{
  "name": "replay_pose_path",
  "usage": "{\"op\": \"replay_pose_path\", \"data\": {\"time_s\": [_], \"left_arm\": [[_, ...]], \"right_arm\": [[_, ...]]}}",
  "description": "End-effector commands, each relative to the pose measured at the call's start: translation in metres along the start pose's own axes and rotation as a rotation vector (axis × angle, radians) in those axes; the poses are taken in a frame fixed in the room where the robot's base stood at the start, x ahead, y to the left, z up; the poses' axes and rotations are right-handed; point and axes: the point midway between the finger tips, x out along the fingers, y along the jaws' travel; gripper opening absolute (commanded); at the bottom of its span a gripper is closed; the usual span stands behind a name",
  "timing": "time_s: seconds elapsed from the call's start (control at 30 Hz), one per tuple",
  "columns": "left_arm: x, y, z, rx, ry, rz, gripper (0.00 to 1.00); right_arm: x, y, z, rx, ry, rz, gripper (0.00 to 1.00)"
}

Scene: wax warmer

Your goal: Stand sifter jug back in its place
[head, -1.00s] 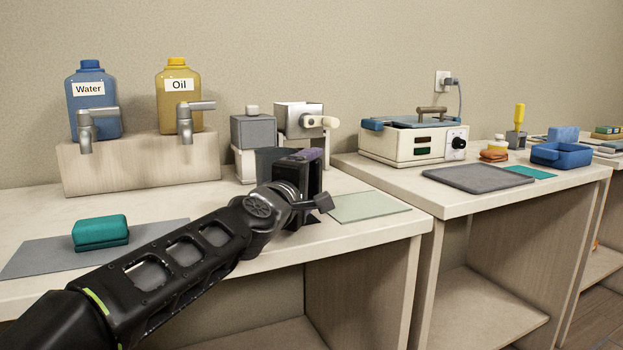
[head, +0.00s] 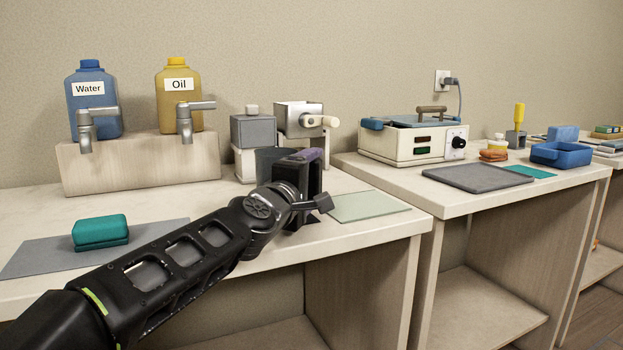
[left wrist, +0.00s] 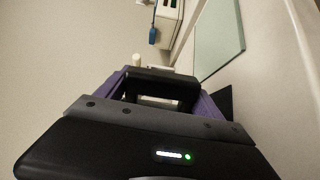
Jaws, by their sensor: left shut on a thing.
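My left gripper (head: 300,175) is over the front part of the left table, below and in front of a metal box with a cream handle. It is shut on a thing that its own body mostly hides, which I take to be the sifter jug. A dark grey face (head: 267,160) shows just left of the gripper and may be part of it. In the left wrist view, my gripper (left wrist: 160,88) fills the lower middle, with purple sides and a pale thing between them. The jug's shape and tilt cannot be made out. My right gripper is not in view.
The metal box (head: 298,117) and a grey box (head: 253,131) stand on white legs behind. A pale green mat (head: 368,206) lies to the right. A teal block (head: 100,229), water jug (head: 92,100) and oil jug (head: 178,92) are left. A warmer (head: 412,142) stands right.

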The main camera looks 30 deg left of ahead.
Motion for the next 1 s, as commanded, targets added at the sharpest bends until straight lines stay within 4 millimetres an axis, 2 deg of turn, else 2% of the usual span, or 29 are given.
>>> {"op": "replay_pose_path", "data": {"time_s": [1.0], "left_arm": [[0.0, -0.012, 0.001, 0.0, 0.0, 0.001, 0.04]], "right_arm": [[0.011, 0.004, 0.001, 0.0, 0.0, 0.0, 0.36]]}}
